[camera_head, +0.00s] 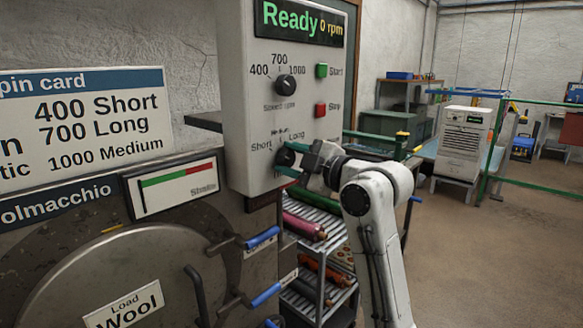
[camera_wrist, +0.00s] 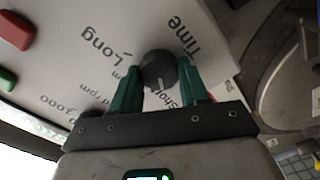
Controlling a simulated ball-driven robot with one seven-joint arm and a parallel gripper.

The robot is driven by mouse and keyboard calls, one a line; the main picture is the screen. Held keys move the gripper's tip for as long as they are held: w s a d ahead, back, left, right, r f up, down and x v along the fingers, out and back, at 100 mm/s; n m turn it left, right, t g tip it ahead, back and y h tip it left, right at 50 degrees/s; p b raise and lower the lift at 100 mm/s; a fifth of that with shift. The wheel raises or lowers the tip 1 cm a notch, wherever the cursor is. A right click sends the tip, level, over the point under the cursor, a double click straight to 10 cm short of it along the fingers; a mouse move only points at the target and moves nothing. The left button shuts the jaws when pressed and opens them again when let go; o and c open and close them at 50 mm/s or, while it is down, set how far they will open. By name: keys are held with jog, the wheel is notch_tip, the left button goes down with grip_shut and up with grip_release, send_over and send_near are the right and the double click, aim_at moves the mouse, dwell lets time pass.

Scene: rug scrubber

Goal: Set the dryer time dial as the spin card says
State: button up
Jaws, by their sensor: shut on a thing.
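The time dial (camera_head: 286,157) is a black knob low on the grey control panel, with Short, Medium and Long around it. My gripper (camera_head: 288,161) is shut on it; in the wrist view the green fingers (camera_wrist: 160,90) stand on both sides of the dial (camera_wrist: 157,68). Its pale pointer mark seems to face the bottom of that view, on the side of Medium and Short; the exact setting is unclear. The spin card (camera_head: 90,125) reads 400 Short, 700 Long, 1000 Medium; its left edge is cut off, hiding most fabric names. A load sign (camera_head: 124,304) reads Wool.
Above are the speed dial (camera_head: 286,85), the green Start button (camera_head: 321,70), the red Stop button (camera_head: 320,110) and a display (camera_head: 299,22) reading Ready, 0 rpm. Blue-handled levers (camera_head: 262,237) and a roll rack (camera_head: 315,238) stand below.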

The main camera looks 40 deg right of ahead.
dwell(0.4)
jog(key=o, duration=1)
jog(key=shift+o, duration=0.2)
jog(key=s+b, duration=0.1)
jog(key=s, duration=0.9)
jog(key=shift+s, duration=0.4)
jog(key=shift+d, duration=0.15)
